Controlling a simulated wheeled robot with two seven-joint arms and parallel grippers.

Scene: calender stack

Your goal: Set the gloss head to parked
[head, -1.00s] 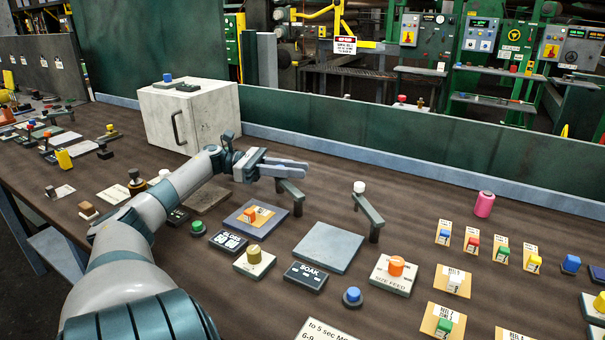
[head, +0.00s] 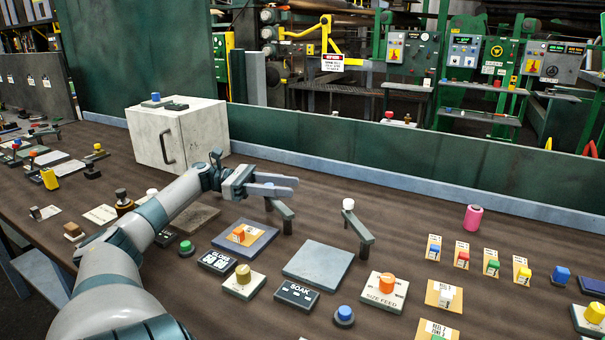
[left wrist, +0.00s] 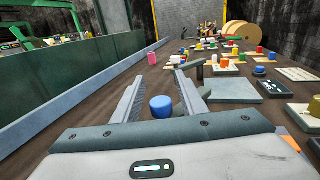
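My left gripper (head: 280,184) is over the lever arm with the blue knob (head: 269,204), behind the dark panel with white lettering that seems to begin "GLOSS" (head: 218,262). In the left wrist view, the blue knob (left wrist: 161,106) lies between the two fingers of the left gripper (left wrist: 158,92), which are open with a gap on both sides. The fingers partly hide the knob in the head view. The lever arm (head: 281,209) stands on a short post behind a blue-grey plate with an orange knob (head: 238,233). My right gripper is not in view.
A second lever with a white knob (head: 348,204) stands to the right, behind a grey plate (head: 318,267). A white cabinet (head: 178,135) is behind my arm. A pink cylinder (head: 472,217) stands farther right. A low green wall (head: 390,150) runs along the back.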

